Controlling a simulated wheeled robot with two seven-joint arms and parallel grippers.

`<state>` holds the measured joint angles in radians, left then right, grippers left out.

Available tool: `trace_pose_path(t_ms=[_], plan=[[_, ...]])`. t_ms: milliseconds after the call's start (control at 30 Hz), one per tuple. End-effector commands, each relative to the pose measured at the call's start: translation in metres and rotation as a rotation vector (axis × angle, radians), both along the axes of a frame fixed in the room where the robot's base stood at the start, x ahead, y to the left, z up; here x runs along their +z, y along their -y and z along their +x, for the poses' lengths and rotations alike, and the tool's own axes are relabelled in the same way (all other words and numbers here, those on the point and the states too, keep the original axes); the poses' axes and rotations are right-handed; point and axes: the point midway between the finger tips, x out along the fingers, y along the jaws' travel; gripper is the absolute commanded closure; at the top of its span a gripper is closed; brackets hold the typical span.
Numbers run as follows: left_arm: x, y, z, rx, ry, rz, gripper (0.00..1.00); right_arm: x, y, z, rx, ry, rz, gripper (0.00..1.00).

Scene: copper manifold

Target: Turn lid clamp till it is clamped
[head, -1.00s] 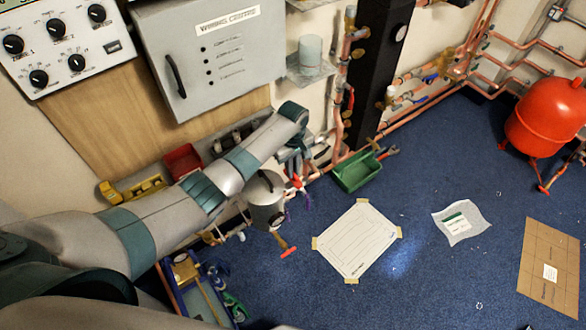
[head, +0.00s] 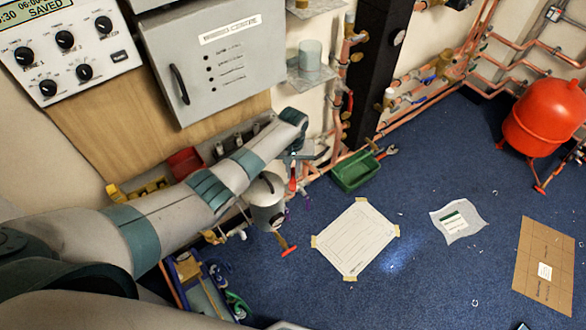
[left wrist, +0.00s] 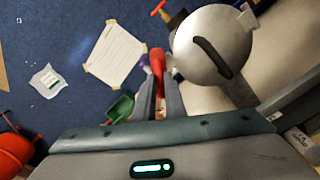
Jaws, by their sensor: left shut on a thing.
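The metal pot (head: 266,212) with a round lid and dark handle stands at the wall; it also shows in the left wrist view (left wrist: 193,55). A red clamp handle (head: 292,185) is at the pot's right side. In the left wrist view the red handle (left wrist: 157,62) lies between the fingertips of my left gripper (left wrist: 157,88), which is shut on it. In the head view my left gripper (head: 294,166) is small and partly hidden by its own wrist. I cannot tell how far the clamp is turned. My right gripper is not in view.
A red-handled valve (head: 289,251) sticks out below the pot. A green bin (head: 355,184) stands right of it by copper pipes. A taped paper sheet (head: 355,240) lies on the blue floor. A grey cabinet (head: 222,85) hangs above my left arm.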

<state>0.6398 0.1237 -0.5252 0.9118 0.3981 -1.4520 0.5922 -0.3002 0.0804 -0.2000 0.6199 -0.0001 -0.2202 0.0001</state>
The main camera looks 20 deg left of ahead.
Motion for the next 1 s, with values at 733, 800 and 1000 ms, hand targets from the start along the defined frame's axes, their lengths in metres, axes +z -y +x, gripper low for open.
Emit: trace_pose_path(t_ms=[733, 800, 1000], plan=[[0.000, 0.000, -0.001, -0.699, -0.002, -0.001, 1.00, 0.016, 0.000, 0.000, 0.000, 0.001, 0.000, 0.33], [0.000, 0.000, -0.001, -0.753, -0.002, -0.001, 1.00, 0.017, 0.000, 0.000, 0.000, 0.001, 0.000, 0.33], [0.000, 0.000, -0.001, -0.870, -0.002, -0.002, 1.00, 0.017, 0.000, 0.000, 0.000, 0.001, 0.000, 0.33]])
